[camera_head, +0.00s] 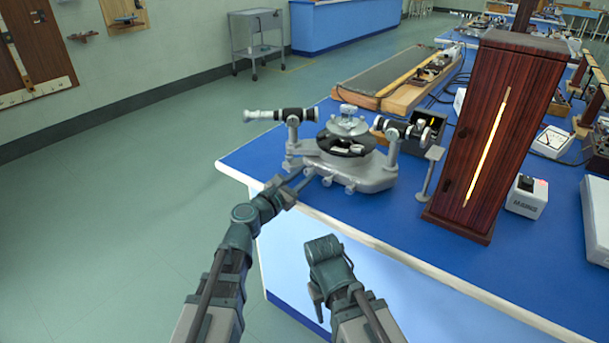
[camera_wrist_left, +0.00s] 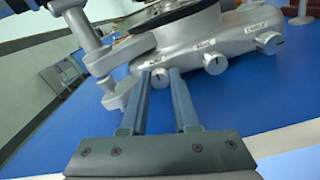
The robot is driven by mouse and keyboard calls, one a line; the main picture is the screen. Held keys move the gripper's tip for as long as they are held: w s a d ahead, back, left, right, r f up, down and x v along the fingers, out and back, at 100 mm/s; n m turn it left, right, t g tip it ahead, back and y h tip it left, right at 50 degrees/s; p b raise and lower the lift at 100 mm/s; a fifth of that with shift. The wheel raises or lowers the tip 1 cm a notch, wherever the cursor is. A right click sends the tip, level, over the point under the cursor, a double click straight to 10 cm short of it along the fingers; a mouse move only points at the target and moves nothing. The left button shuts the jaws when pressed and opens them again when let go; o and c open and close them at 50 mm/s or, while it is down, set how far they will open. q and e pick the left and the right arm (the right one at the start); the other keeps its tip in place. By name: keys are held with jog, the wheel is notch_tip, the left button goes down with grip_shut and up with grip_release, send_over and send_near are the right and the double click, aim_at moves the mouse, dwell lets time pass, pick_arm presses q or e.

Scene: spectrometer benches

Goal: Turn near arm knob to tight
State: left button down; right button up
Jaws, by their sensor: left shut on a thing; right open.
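The grey spectrometer (camera_head: 365,177) stands near the front left corner of the blue bench. My left gripper (camera_head: 305,178) reaches its base from the left. In the left wrist view, the fingers of my left gripper (camera_wrist_left: 162,80) are shut around the leftmost small silver knob (camera_wrist_left: 158,75) on the base's side, which appears to be the near arm knob. Its label is too small to read surely. Two similar knobs, a middle one (camera_wrist_left: 215,62) and a right one (camera_wrist_left: 270,42), sit farther along the base. My right gripper (camera_head: 316,290) is open and empty, low in front of the bench.
A tall wooden lamp housing (camera_head: 497,135) with a bright slit stands right of the spectrometer. A small grey stand (camera_head: 431,172) is between them. The telescope tube (camera_head: 275,115) overhangs towards the left. The bench top (camera_head: 400,232) in front is clear.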

pick_arm(q)
jog(key=shift+m, duration=0.3)
jog(key=m, duration=0.3)
jog(key=shift+m, duration=0.3)
jog(key=m, duration=0.4)
jog(key=shift+m, duration=0.3)
jog(key=m, duration=0.4)
jog(key=shift+s, duration=0.1)
jog(key=shift+m, duration=2.5)
jog(key=c, duration=0.7)
grip_release()
jog(key=shift+o, duration=0.2)
